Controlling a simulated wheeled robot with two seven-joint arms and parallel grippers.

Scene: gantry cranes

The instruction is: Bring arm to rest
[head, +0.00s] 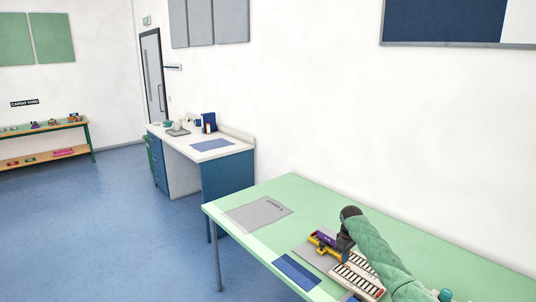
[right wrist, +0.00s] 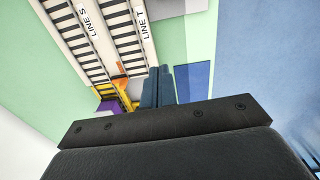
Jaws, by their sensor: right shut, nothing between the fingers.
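My right arm, in a green sleeve, reaches over the green table (head: 262,190) from the lower right in the head view. My right gripper (head: 343,245) is dark and hangs over the rail board. In the right wrist view its two fingers (right wrist: 158,86) are shut together with nothing between them. Below are two pale track strips, marked LINE S (right wrist: 83,38) and LINE T (right wrist: 130,30). A yellow crane part (right wrist: 124,94) and a purple block (right wrist: 108,106) show beside the fingers, partly hidden by the gripper body. My left gripper is not in view.
A grey mat (head: 258,212) and a blue mat (head: 297,272) lie flat on the table. A white-topped desk (head: 215,152) stands behind by the wall. A shelf (head: 45,127) with small items is at the far left. The blue floor (head: 100,220) between is clear.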

